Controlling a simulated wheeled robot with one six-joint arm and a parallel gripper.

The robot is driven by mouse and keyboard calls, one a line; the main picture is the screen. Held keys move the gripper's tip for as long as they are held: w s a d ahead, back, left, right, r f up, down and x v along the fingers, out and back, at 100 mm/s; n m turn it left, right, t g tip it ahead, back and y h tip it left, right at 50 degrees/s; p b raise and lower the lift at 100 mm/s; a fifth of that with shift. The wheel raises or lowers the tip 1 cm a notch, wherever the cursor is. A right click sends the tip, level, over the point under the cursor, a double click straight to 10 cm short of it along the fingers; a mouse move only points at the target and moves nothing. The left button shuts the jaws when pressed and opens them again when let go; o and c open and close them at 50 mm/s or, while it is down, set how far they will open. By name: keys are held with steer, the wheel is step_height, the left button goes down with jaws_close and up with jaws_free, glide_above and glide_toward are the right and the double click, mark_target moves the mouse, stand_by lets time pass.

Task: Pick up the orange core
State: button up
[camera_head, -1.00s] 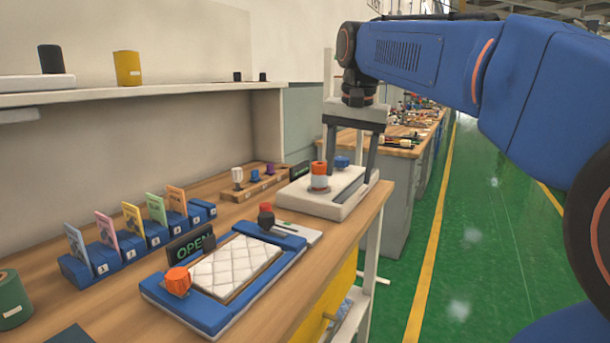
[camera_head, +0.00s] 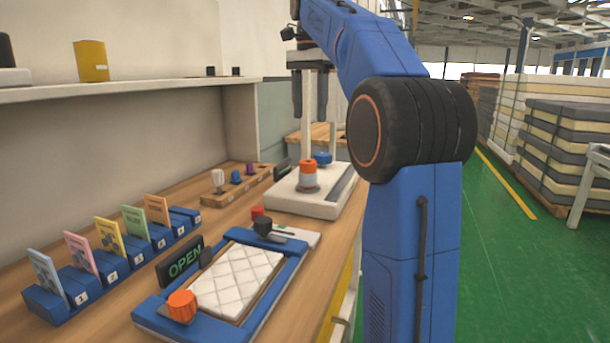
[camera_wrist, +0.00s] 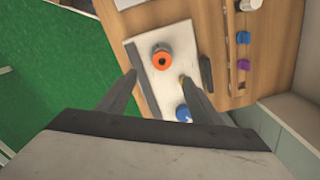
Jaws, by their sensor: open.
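An orange cylinder with a grey-white band (camera_head: 308,173), which looks like the orange core, stands upright on a white base (camera_head: 330,207) in the head view. In the wrist view it is an orange ring with a dark centre (camera_wrist: 161,60) near the top middle, on the white base (camera_wrist: 150,85). My gripper (camera_head: 309,103) is open and empty, fingers pointing down above and behind the white base in the head view. In the wrist view the orange core lies just ahead of the fingertips (camera_wrist: 157,76), apart from them. A blue knob (camera_head: 322,158) sits behind it.
A blue frame (camera_head: 254,320) with a quilted white pad and an orange ribbed knob (camera_head: 181,306) lies in front. A wooden strip (camera_head: 238,187) holds pegs to the left. Coloured cards stand in blue holders (camera_head: 85,289). A shelf (camera_head: 130,90) runs above the bench.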

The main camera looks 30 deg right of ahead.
glide_toward(308, 164)
steer(key=f, duration=0.1)
steer(key=w+f, duration=0.1)
steer(key=f, duration=0.1)
steer(key=d+f, duration=0.1)
steer(key=f, duration=0.1)
steer(key=shift+w+d+f, duration=0.1)
steer(key=shift+w+f, duration=0.1)
steer(key=shift+w, duration=0.05)
steer(key=shift+w+f, duration=0.15)
steer(key=shift+f, duration=1.25)
steer(key=shift+w+f, duration=0.1)
steer(key=shift+f, duration=1.3)
steer(key=c, duration=1.2)
steer(key=shift+r, duration=0.1)
steer(key=shift+c, duration=0.2)
